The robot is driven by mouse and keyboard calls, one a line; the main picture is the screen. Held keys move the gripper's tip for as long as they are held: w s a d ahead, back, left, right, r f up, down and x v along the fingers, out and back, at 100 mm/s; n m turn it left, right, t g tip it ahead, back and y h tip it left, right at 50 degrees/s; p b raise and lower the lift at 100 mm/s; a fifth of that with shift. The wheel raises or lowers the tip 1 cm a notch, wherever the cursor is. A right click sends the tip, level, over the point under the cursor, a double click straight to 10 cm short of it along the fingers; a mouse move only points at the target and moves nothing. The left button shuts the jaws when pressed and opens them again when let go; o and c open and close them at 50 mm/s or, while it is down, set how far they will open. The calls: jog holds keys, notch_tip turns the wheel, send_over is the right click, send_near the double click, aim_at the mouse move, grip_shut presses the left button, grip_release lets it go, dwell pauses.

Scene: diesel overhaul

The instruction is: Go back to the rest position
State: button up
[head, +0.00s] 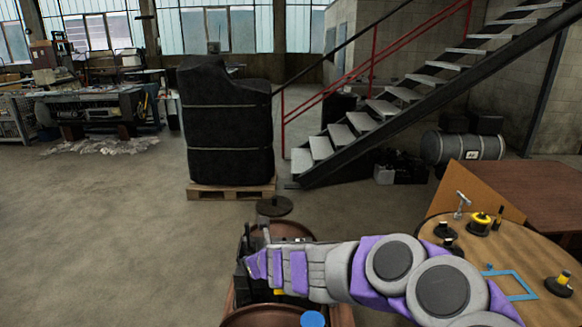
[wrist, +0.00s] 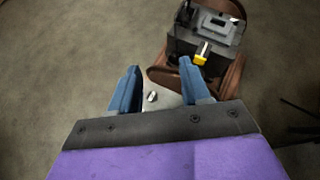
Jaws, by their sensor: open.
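My gripper (wrist: 157,85) is open and empty in the wrist view, its two blue fingers spread apart. Between and beyond the fingers are a small light-coloured piece (wrist: 152,97) and a grey plate (wrist: 163,93). A black block with a grey top (wrist: 212,28) and a yellow-tipped part (wrist: 200,57) sits just ahead of the right finger, on a brown stand (wrist: 235,75). In the head view, my purple and grey arm reaches left over the brown stand (head: 283,230). My gripper's fingertips are hard to make out there.
A round wooden table (head: 440,208) at right holds several black and yellow parts, a blue frame (head: 512,284) and a small metal tool (head: 462,204). A blue round cap (head: 312,319) is at the bottom. A wrapped black load (head: 228,120) stands on a pallet (head: 230,190).

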jog(key=s+a+r+n+g+y, duration=0.2)
jog(key=s+a+r+n+y, duration=0.15)
jog(key=s+r+n, duration=0.85)
jog(key=s+d+f+n+g+h, duration=0.3)
jog(key=s+d, duration=0.5)
jog(key=s, duration=0.3)
jog(key=s+d+f+n+g+h, duration=0.2)
jog(key=s+d+f+n, duration=0.3)
jog(key=s+d+n, duration=0.3)
jog(key=s+d+f+n+g+h, duration=0.3)
jog(key=s+d+n, duration=0.3)
jog(key=s+d, duration=0.4)
jog(key=s+f+g, duration=0.1)
jog(key=s, duration=0.3)
jog(key=shift+d+g+h, duration=0.2)
jog(key=shift+g+h, duration=0.1)
jog(key=shift+h, duration=0.05)
jog(key=shift+w, duration=0.1)
